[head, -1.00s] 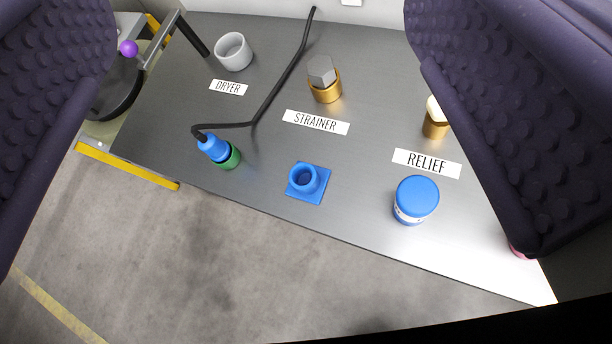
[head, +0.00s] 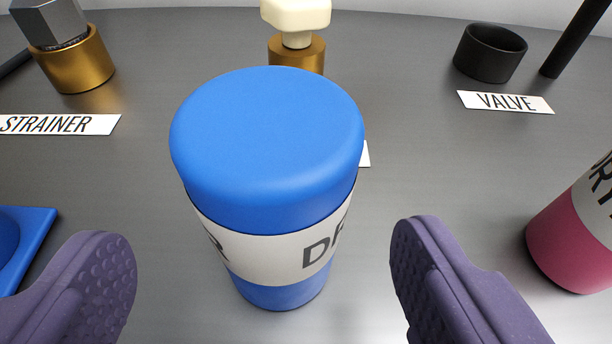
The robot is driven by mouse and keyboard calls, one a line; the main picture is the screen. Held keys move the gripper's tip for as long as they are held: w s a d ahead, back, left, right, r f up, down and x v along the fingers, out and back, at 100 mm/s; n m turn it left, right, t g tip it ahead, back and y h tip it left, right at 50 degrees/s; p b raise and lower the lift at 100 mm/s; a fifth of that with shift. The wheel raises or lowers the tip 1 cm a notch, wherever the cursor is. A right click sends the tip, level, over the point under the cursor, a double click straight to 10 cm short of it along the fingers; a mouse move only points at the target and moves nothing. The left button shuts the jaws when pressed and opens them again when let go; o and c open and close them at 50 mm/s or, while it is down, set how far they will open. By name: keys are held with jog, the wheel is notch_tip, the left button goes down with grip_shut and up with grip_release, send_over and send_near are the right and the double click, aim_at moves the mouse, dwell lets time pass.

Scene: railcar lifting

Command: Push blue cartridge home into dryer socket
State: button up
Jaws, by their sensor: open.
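The blue cartridge (head: 268,150) stands upright on the grey bench in the middle of the head view. It has a rounded blue cap and a white band with dark letters, partly turned away. My gripper (head: 262,285) is open, with one purple padded finger low on each side of the cartridge. There is a visible gap on both sides, and neither finger appears to touch it. The dryer socket is not in view now.
A brass fitting with a cream knob (head: 297,25) stands behind the cartridge. A brass strainer fitting (head: 72,55) is at the upper left, a blue square part (head: 30,235) at the left edge. A black valve ring (head: 489,52) is at the back right; a pink cartridge (head: 570,240) stands at right.

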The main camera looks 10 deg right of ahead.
aim_at(274, 262)
jog(key=b+x, duration=0.1)
jog(key=x, duration=0.1)
jog(key=b+x, duration=0.1)
jog(key=x, duration=0.2)
jog(key=shift+w+d+f+b, duration=0.2)
jog(key=shift+f+b, duration=0.1)
jog(key=shift+f, duration=0.1)
jog(key=shift+r, duration=0.1)
jog(key=c, duration=1.3)
